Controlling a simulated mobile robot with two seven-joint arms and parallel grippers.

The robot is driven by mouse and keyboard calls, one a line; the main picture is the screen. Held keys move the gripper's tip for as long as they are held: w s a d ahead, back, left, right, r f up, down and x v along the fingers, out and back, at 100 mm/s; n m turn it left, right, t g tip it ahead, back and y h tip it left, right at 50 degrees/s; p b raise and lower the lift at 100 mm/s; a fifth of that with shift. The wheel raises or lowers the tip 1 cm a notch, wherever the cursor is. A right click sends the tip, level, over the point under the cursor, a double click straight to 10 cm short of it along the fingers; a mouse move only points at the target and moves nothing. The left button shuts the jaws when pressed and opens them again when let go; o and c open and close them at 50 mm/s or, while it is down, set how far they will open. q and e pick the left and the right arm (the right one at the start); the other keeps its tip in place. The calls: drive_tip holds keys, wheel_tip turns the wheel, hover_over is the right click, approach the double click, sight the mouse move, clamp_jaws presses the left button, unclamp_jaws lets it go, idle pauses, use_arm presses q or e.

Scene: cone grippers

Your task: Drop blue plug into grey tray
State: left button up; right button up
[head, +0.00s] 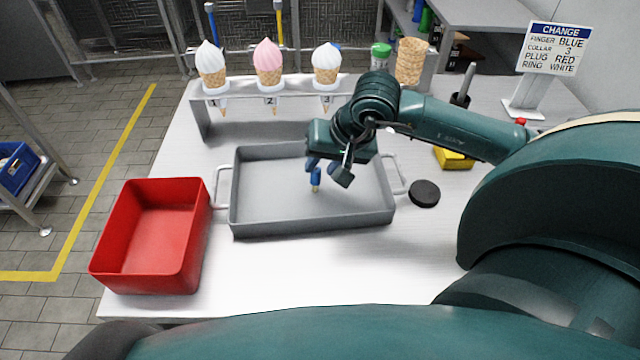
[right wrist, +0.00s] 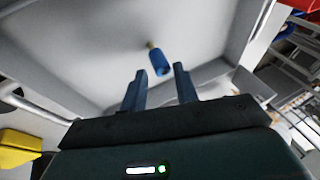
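The blue plug (head: 316,180) has a gold tip that points down, and it is over the floor of the grey tray (head: 262,222). In the right wrist view the plug (right wrist: 160,64) is just past my fingertips, with a gap on each side. I cannot tell whether it touches the tray floor. My right gripper (head: 323,168) is open above the tray; its two blue fingers (right wrist: 160,72) are apart with nothing between them. My left gripper is not in view.
A red bin (head: 196,255) stands left of the tray. A rack (head: 204,124) with three ice cream cones is behind it. A black disc (head: 424,193) and a yellow block (head: 453,158) lie to the right. A sign (head: 555,48) stands at the back right.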

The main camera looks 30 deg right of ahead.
drive_tip(key=shift+o, duration=1.2)
drive_tip(key=shift+r, duration=0.1)
drive_tip(key=v, duration=1.3)
drive_tip(key=shift+b, duration=0.3)
